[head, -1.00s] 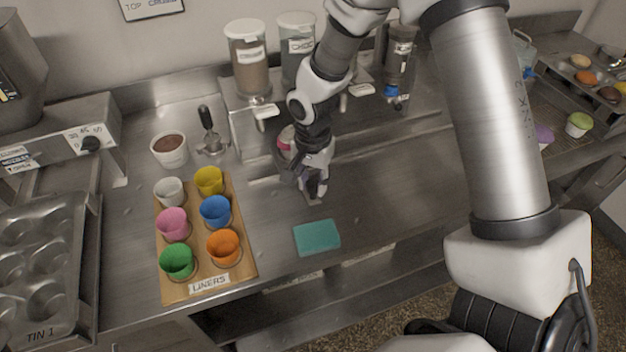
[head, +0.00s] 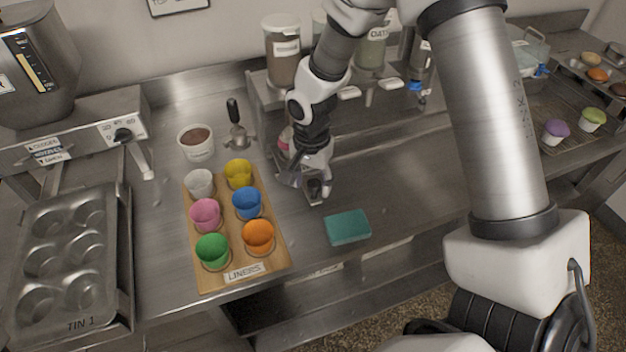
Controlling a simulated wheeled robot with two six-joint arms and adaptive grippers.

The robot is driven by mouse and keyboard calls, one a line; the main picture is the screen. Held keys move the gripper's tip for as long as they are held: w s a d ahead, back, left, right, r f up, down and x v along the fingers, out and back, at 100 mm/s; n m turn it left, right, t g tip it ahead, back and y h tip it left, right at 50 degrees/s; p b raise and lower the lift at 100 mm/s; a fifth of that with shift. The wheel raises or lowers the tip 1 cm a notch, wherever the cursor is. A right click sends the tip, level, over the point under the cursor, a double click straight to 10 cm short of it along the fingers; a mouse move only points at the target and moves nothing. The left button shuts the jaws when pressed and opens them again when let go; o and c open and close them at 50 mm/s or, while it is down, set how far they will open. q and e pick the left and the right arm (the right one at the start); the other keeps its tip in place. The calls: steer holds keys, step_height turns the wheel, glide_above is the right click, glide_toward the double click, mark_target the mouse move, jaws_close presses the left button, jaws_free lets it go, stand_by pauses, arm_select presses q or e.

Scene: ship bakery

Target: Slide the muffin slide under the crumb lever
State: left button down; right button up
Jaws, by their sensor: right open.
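My right gripper (head: 316,190) is open, low over the counter, to the right of the liner board. Just behind and to its left is a pink-topped cup (head: 285,139) on a small metal piece, which looks like the muffin slide; the gripper and arm hide much of it. I cannot tell whether the gripper touches it. A row of dispensers stands behind: a brown-filled one (head: 283,52) at the left and one labelled OATS (head: 372,52) further right. White levers (head: 349,93) show below; the crumb lever cannot be singled out, and my arm covers part of the row. My left gripper is out of view.
A wooden board (head: 273,245) with several coloured liners lies left of the gripper. A teal sponge (head: 348,227) lies in front right. A brown-filled cup (head: 196,142) and a metal scoop (head: 238,137) stand behind the board. The counter right of the gripper is clear.

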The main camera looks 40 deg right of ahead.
steer(key=shift+a, duration=0.1)
steer(key=shift+r, duration=0.15)
step_height(320, 180, up, 12)
stand_by(0.3)
stand_by(0.3)
